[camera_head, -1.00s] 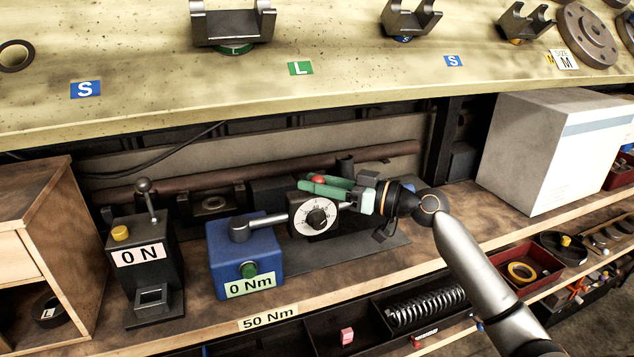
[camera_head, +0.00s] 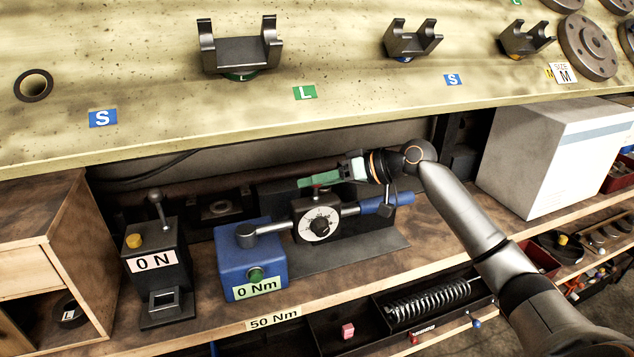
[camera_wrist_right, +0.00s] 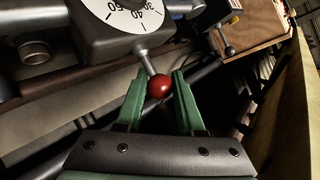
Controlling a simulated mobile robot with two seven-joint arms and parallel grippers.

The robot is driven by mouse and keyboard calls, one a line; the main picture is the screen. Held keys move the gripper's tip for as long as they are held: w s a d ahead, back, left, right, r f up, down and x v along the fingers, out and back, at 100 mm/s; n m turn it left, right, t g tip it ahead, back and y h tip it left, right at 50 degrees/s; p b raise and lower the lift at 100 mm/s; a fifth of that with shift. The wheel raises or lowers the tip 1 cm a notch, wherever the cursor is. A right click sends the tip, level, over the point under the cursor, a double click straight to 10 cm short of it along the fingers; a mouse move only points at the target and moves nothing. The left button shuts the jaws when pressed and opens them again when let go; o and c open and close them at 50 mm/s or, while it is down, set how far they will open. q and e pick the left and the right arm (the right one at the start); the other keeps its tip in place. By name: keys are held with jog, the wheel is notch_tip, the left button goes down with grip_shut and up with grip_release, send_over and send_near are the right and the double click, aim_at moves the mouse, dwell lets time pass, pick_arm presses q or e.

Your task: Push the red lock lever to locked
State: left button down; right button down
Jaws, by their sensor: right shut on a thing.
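The red lock lever shows in the right wrist view as a red ball knob (camera_wrist_right: 160,87) on a short metal stem coming out of the dial housing (camera_wrist_right: 122,30). My right gripper (camera_wrist_right: 159,88) has its green fingertips on either side of this knob, shut on it. In the head view my right gripper (camera_head: 306,182) reaches in from the right, just above and behind the dial (camera_head: 319,222) of the torque wrench. The knob is hidden there by the fingers. The wrench's blue handle (camera_head: 374,206) points right. My left gripper is not in view.
The wrench's left end sits on a blue block (camera_head: 250,262) marked 0 Nm. A black device (camera_head: 160,265) marked 0 N stands left of it. The bench edge (camera_head: 250,135) overhangs the shelf, and a large white box (camera_head: 550,150) stands at right.

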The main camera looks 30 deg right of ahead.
jog(key=shift+w+g, duration=0.15)
jog(key=shift+g, duration=0.25)
jog(key=c, duration=0.5)
grip_release()
jog(key=shift+c, duration=0.2)
jog(key=shift+s+d+r, duration=0.15)
jog(key=shift+s+d, duration=0.2)
jog(key=shift+d, duration=0.05)
jog(key=b+v, duration=0.3)
jog(key=v, duration=0.8)
jog(key=shift+s, duration=0.2)
jog(key=shift+r, duration=0.1)
